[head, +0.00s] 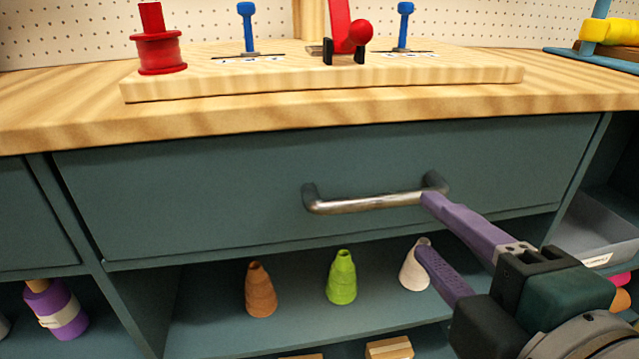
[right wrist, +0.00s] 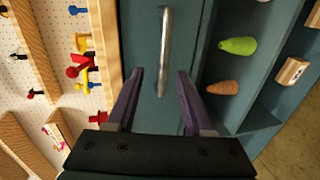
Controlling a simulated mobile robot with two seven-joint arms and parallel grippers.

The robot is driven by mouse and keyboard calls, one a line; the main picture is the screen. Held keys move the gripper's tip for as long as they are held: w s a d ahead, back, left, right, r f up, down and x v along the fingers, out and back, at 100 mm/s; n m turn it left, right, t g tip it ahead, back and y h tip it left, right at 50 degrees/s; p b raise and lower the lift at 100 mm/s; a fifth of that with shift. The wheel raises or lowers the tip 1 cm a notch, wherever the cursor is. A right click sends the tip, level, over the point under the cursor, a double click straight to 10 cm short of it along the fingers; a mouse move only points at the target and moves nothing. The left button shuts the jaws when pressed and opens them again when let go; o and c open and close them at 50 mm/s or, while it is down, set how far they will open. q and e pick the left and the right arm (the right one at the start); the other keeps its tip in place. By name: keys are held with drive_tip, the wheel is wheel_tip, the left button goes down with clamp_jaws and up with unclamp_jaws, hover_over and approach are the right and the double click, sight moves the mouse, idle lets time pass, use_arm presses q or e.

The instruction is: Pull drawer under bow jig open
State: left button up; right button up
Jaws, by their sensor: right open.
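The teal drawer (head: 180,195) sits under the wooden worktop and looks closed, its front flush with the cabinet. Its metal bar handle (head: 365,203) runs across the front; it also shows in the right wrist view (right wrist: 164,50). The bow jig (head: 330,88), a light wooden board with red and blue posts, stands on the worktop above. My right gripper (head: 422,222) is open with purple fingers, near the handle's right end. In the right wrist view, the fingers (right wrist: 158,75) lie on either side of the handle's line, with nothing between them gripped. My left gripper is not in view.
An open shelf below the drawer holds an orange vase (head: 260,290), a green vase (head: 341,278) and a white vase (head: 412,266), close to my lower finger. A grey bin (head: 595,228) stands at the right. A purple bottle (head: 58,310) is at lower left.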

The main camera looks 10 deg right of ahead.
sight(389, 203)
drive_tip(key=b+x, duration=0.1)
drive_tip(key=x, duration=0.2)
drive_tip(key=b+x, duration=0.1)
drive_tip(key=x, duration=0.2)
drive_tip(key=b+x, duration=0.1)
drive_tip(key=x, duration=0.2)
drive_tip(key=shift+w+a+f, duration=0.3)
drive_tip(key=shift+a+f, duration=0.05)
drive_tip(key=shift+f, duration=0.15)
drive_tip(key=shift+w, duration=0.45)
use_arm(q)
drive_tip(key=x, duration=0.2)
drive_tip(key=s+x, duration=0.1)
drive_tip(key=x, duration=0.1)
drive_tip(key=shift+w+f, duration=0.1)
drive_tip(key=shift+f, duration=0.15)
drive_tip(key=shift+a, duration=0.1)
use_arm(e)
clamp_jaws()
